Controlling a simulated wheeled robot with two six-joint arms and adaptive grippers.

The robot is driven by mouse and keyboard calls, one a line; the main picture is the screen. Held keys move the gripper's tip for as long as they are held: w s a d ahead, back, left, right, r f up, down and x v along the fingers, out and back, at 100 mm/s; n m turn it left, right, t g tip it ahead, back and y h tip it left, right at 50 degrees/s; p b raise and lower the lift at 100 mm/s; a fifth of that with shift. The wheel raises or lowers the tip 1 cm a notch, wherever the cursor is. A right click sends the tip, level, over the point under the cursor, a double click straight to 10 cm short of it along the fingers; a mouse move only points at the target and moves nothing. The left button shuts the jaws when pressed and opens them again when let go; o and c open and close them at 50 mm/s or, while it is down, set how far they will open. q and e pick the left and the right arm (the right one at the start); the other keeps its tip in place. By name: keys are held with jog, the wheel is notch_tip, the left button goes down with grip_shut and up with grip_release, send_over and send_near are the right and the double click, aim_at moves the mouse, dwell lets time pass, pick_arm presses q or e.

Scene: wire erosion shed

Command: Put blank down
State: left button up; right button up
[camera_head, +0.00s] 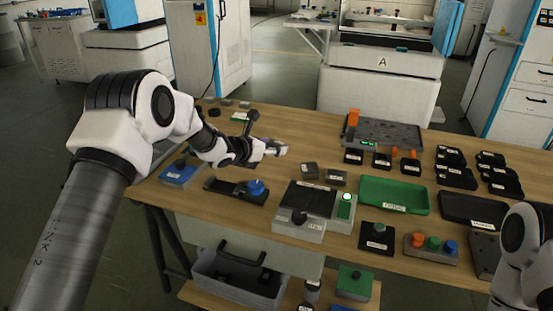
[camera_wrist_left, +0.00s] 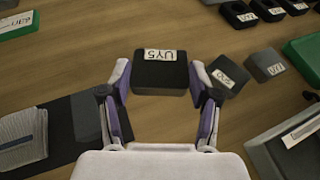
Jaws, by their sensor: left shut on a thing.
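The blank is a dark block (camera_wrist_left: 160,78) with a white label that reads like "UY5" in the left wrist view. My left gripper (camera_wrist_left: 160,80) is shut on it, one finger on each side. In the head view the left gripper (camera_head: 272,149) is over the wooden bench, left of two grey blocks (camera_head: 309,170) (camera_head: 336,177). The held block is small and hard to make out there. I cannot tell how high it is above the bench. My right arm shows at the right edge, but its gripper is out of frame.
A green tray (camera_head: 394,196) and a dark tray (camera_head: 473,210) lie to the right. A grey fixture (camera_head: 299,222) and a black holder with a blue knob (camera_head: 235,191) stand at the front. Several black blocks stand at the right.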

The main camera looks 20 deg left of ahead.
aim_at(273, 166)
pick_arm(q)
jog(key=f, duration=0.4)
jog(key=shift+w+d+f, duration=0.2)
jog(key=shift+w+d, duration=0.05)
jog(key=shift+w, duration=0.05)
jog(key=shift+f, duration=0.3)
jog(key=o, duration=1.6)
jog(key=shift+s+f, duration=0.1)
jog(key=shift+r, duration=0.2)
jog(key=v, duration=1.2)
